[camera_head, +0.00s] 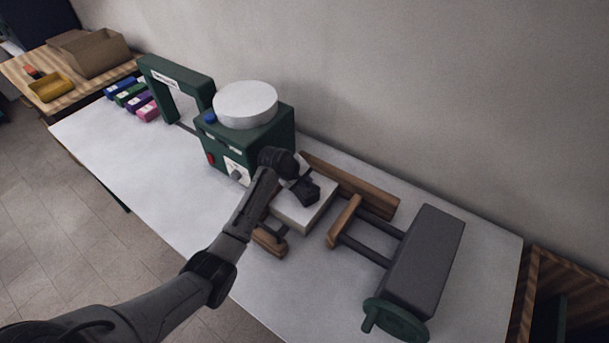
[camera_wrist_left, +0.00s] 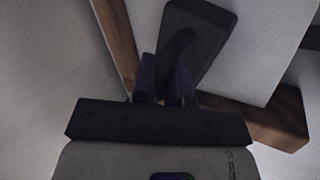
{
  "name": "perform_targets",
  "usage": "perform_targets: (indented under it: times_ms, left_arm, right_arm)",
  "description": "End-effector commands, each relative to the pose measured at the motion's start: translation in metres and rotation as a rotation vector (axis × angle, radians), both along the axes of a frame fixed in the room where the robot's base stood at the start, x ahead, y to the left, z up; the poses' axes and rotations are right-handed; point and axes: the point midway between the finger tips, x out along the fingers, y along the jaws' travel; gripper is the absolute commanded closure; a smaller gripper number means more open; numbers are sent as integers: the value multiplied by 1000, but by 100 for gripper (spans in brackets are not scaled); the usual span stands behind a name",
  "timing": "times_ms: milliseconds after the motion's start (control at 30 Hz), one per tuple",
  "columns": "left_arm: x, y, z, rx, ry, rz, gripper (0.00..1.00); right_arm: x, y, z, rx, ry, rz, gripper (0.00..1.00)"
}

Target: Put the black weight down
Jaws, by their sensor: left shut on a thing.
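The black weight is a dark block with rounded corners and a raised handle; it shows in the wrist view (camera_wrist_left: 205,30) and in the head view (camera_head: 307,194). My left gripper (camera_head: 293,180) is shut on its handle, and the fingers also show in the wrist view (camera_wrist_left: 165,82). The weight is over the top of a pale flat block (camera_head: 300,215). I cannot tell whether it touches that block or hangs just above it. My arm and gripper hide part of both. My right gripper is not in view.
Wooden bars (camera_head: 350,187) stand around the pale block. A dark grey press body (camera_head: 428,255) with a green handwheel (camera_head: 396,318) is at right. A green machine (camera_head: 245,140) with a white round top (camera_head: 245,104) is behind left. The white table (camera_head: 120,160) is clear at left.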

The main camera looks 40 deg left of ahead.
Motion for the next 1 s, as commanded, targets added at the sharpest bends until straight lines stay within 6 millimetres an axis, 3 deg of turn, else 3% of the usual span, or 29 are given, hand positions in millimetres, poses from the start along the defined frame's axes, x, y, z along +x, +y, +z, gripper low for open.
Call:
perform_targets:
  times_ms: [333, 367, 633, 1000]
  left_arm:
    - [2, 0, 4, 0, -10, 1, 100]
    - [0, 0, -1, 0, 0, 0, 85]
    - [0, 0, -1, 0, -1, 0, 60]
    - [-3, 2, 8, 0, -1, 1, 60]
  right_arm:
    - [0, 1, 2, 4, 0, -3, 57]
    - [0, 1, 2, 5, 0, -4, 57]
    - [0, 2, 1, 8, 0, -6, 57]
    - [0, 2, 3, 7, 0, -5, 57]
